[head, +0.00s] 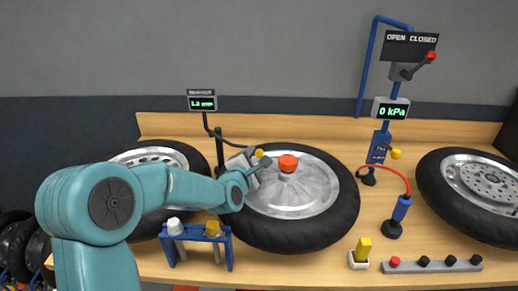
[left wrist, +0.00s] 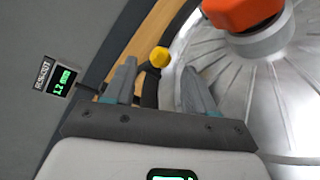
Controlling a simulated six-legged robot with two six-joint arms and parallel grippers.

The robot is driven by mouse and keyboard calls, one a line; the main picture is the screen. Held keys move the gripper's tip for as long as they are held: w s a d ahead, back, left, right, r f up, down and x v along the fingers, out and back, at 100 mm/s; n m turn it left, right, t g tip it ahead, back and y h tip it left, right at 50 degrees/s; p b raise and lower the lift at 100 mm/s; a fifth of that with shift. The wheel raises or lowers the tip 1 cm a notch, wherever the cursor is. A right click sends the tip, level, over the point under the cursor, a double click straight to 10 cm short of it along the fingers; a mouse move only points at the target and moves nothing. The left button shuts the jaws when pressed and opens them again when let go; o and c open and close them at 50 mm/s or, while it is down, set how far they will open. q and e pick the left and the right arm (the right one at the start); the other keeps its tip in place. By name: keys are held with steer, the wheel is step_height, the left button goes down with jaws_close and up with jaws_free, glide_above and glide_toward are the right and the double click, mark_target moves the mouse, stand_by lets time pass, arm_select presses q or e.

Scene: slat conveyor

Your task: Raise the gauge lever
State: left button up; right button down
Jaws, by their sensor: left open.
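A yellow knob (head: 259,153) on a dark arm stands at the left rim of the middle wheel, beside the small gauge display (head: 202,101); it looks like the gauge lever's end. My left gripper (head: 262,165) is open right by this knob. In the left wrist view the knob (left wrist: 159,57) shows between and just beyond the two open fingertips (left wrist: 158,78), with nothing gripped. The lever's shaft is largely hidden behind the gripper. The gauge display also shows in the left wrist view (left wrist: 60,78), lit green. My right gripper is not in view.
The middle wheel (head: 325,223) carries an orange-red cap (head: 288,163) close to my gripper. A blue rack (head: 200,236) stands in front. To the right are a 0 kPa display (head: 391,110), a red-knobbed lever (head: 420,64) and another wheel (head: 488,182).

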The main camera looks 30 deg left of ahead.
mark_target(258, 156)
arm_select(q)
steer(key=p+x, duration=0.1)
steer(key=x, duration=0.4)
steer(key=shift+w+a+f, duration=0.1)
steer(key=shift+w, duration=0.15)
jaws_close()
